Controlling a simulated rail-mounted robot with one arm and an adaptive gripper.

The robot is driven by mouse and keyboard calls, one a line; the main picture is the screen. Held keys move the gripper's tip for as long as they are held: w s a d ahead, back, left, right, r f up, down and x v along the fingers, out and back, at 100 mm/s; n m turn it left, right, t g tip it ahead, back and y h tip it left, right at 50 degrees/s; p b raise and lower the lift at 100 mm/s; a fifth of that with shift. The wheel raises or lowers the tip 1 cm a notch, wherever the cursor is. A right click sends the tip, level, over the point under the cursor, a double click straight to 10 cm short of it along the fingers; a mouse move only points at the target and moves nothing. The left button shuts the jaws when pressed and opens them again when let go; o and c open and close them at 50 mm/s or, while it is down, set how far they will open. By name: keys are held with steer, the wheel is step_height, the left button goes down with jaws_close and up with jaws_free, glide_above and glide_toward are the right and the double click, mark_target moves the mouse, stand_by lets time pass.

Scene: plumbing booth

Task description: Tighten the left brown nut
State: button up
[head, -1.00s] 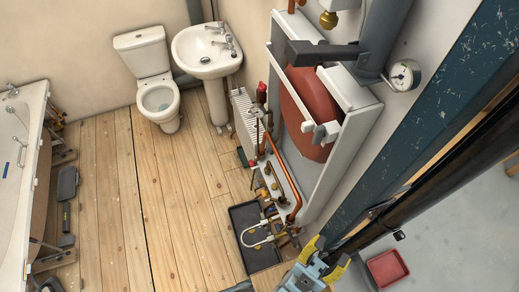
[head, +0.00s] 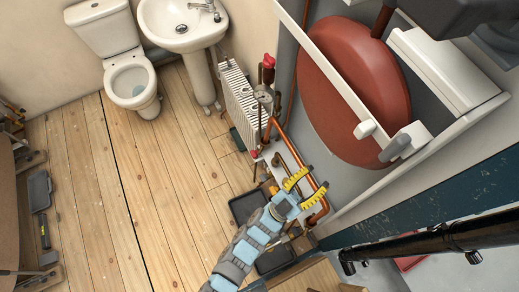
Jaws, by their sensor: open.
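My gripper (head: 306,188) reaches in from the bottom of the head view, with its yellow-edged fingers open and apart. It is over the lower pipework, beside a copper pipe (head: 299,163). I cannot make out the left brown nut. The fittings near the fingers are small and partly hidden by the gripper. I cannot tell whether anything lies between the fingers.
A white radiator (head: 240,100) with a red-topped valve (head: 268,62) stands beside the pipes. A large red vessel (head: 350,85) hangs in a white frame to the right. A black tray (head: 243,207) lies below.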

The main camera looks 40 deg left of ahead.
steer(key=a+f+n+g+y+b, duration=0.25)
steer(key=a+f+b, duration=0.35)
steer(key=f, duration=0.6)
steer(key=a+f+n+g+y+b, duration=0.1)
steer(key=a+f+g+y+b, duration=0.15)
steer(key=a+f+b, duration=0.7)
steer(key=n+g+y+b, duration=0.3)
steer(key=g+y+b, duration=0.15)
steer(key=b, duration=0.25)
glide_toward(258, 154)
steer(key=shift+t, duration=0.35)
steer(key=b+x, duration=0.5)
steer(key=x, duration=0.6)
steer(key=shift+w, duration=0.1)
steer(key=shift+n+y, duration=0.25)
jaws_close()
